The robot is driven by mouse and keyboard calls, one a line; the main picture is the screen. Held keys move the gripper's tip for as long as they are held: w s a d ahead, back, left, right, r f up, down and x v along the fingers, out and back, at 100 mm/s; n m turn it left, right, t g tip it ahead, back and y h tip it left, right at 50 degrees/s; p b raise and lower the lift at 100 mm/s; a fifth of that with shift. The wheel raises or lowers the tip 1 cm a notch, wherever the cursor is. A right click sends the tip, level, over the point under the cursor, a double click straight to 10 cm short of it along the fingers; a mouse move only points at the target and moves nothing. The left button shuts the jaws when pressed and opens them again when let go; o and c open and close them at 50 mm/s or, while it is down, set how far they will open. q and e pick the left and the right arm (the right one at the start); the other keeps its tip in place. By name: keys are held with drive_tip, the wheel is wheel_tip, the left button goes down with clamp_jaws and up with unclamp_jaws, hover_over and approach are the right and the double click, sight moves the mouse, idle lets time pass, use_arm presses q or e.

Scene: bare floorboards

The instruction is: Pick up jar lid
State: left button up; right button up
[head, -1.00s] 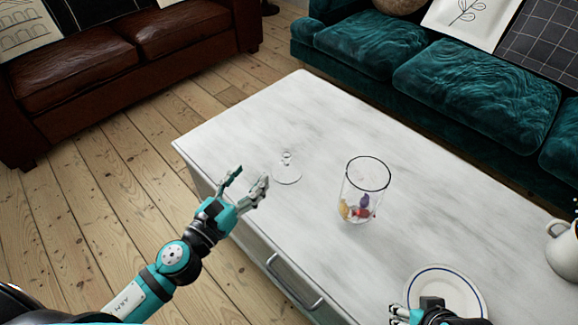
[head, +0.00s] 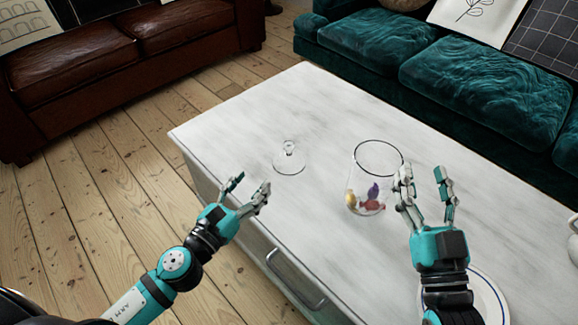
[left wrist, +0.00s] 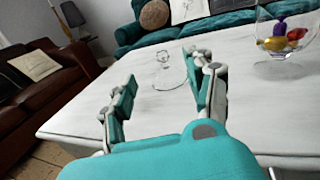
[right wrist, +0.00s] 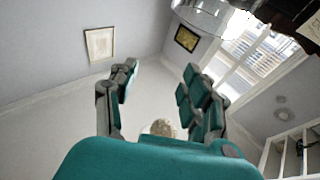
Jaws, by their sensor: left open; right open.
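The clear glass jar lid (head: 290,158) with a small knob lies on the white table (head: 330,110), left of the glass jar. It also shows in the left wrist view (left wrist: 168,76), beyond and between my left fingers. The clear jar (head: 378,160) stands upright with several small coloured things inside. My left gripper (head: 251,187) is open and empty, at the table's near left edge, short of the lid. My right gripper (head: 424,178) is open and empty, raised fingers up in front of the jar's right side; its fingers overlap the jar's edge in the head view.
A white plate with a blue rim (head: 490,300) lies partly hidden behind my right gripper. A white mug (head: 573,240) is at the right edge. The table around the lid is clear. A teal sofa (head: 480,80) and a brown sofa (head: 120,55) stand beyond.

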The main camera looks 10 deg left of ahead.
use_arm(q)
wheel_tip(320, 180, down, 3)
drive_tip(key=shift+r+b, duration=0.15)
drive_tip(key=shift+b, duration=0.8)
drive_tip(key=shift+w, duration=0.1)
use_arm(e)
drive_tip(key=s+r+t+y, duration=0.2)
drive_tip(key=s+r+t, duration=0.35)
drive_tip(key=r, duration=0.25)
use_arm(q)
drive_tip(key=shift+w+d+r+p, duration=0.1)
drive_tip(key=shift+w+d+p, duration=0.05)
drive_tip(key=shift+w+p, duration=0.2)
drive_tip(key=p, duration=0.1)
approach(286, 148)
drive_tip(key=x, duration=0.5)
drive_tip(key=shift+w+d+p, duration=0.2)
drive_tip(key=shift+p, duration=0.2)
drive_tip(key=shift+x, duration=0.85)
drive_tip(key=x, duration=0.3)
drive_tip(key=shift+w+r, duration=0.1)
drive_tip(key=shift+w, duration=0.25)
drive_tip(key=shift+w+d, duration=0.15)
drive_tip(key=shift+w, duration=0.2)
use_arm(e)
drive_tip(key=w+f+g+h, duration=0.2)
drive_tip(key=w+f+g, duration=0.3)
drive_tip(key=f, duration=0.2)
drive_tip(key=shift+f, duration=0.25)
